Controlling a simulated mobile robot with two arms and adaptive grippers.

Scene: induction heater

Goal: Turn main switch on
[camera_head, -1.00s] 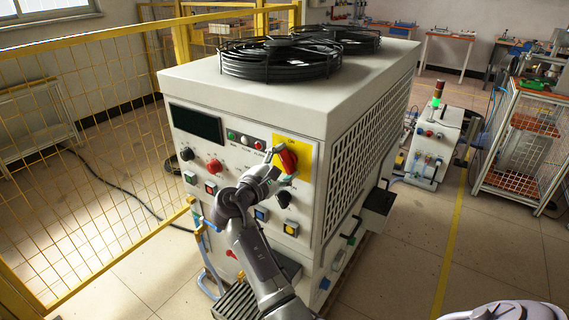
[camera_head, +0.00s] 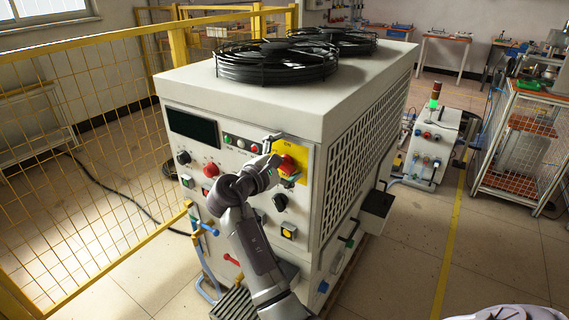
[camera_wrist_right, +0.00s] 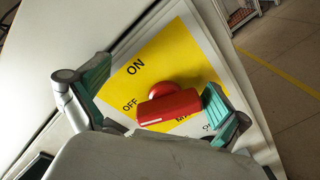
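The main switch is a red rotary knob (camera_head: 287,165) on a yellow plate (camera_head: 300,152) at the upper right of the machine's front panel. In the right wrist view the red knob (camera_wrist_right: 170,108) lies between the green-padded fingertips, its handle's left end beside the printed "OFF". "ON" is printed farther up the plate. My right gripper (camera_head: 279,160) is at the knob, fingers spread on either side. In the wrist view the right gripper (camera_wrist_right: 155,100) has its right pad at or touching the knob's end; the left pad stands apart. My left gripper is not visible.
The white machine (camera_head: 300,90) carries black fans (camera_head: 277,60) on top. More knobs and buttons sit close below and left of the switch, including a black knob (camera_head: 280,202). A yellow mesh fence (camera_head: 80,150) stands at the left. Open floor (camera_head: 500,250) lies at the right.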

